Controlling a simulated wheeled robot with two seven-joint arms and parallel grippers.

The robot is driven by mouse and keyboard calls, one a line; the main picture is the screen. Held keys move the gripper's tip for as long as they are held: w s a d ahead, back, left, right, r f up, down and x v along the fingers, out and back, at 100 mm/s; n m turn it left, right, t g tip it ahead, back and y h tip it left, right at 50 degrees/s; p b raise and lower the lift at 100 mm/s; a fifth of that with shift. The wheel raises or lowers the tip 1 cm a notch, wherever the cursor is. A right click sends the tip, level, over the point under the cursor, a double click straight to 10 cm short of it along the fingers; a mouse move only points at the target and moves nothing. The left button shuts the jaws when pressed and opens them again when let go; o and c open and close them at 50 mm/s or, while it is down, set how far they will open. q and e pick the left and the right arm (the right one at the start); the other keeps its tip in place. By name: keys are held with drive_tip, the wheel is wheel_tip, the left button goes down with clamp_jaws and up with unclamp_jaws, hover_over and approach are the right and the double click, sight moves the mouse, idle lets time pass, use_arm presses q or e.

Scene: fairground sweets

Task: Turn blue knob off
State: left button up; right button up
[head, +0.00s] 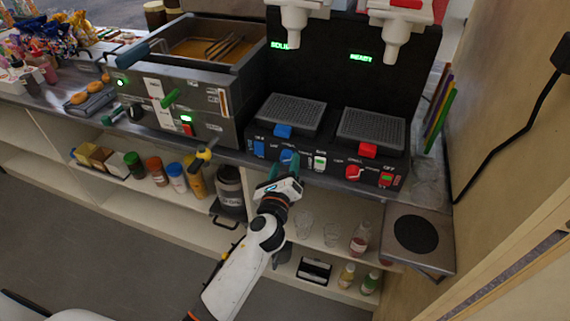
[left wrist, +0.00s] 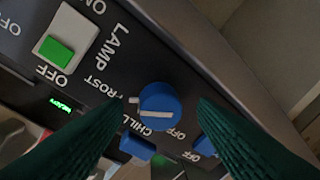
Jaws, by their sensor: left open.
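The blue knob (head: 287,156) is on the front panel of the black two-bay machine, under the left bay. In the left wrist view the blue knob (left wrist: 163,98) is round with a white line across its face. FROST, CHILL and OFF are printed around it; I cannot tell for sure which one the line marks. My left gripper (head: 281,169) is open in front of the panel. Its green fingers (left wrist: 160,128) are on either side of the knob, and no contact shows. My right gripper is not in view.
A green lamp switch (left wrist: 55,50) is beside the knob, and a blue switch (head: 259,149) is on its other side. A red knob (head: 353,172) is further right. A fryer (head: 190,85) stands left. Shelves with jars (head: 155,170) and glasses (head: 305,222) are below.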

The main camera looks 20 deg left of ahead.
use_arm(q)
drive_tip(key=shift+w, duration=0.25)
drive_tip(key=c, duration=1)
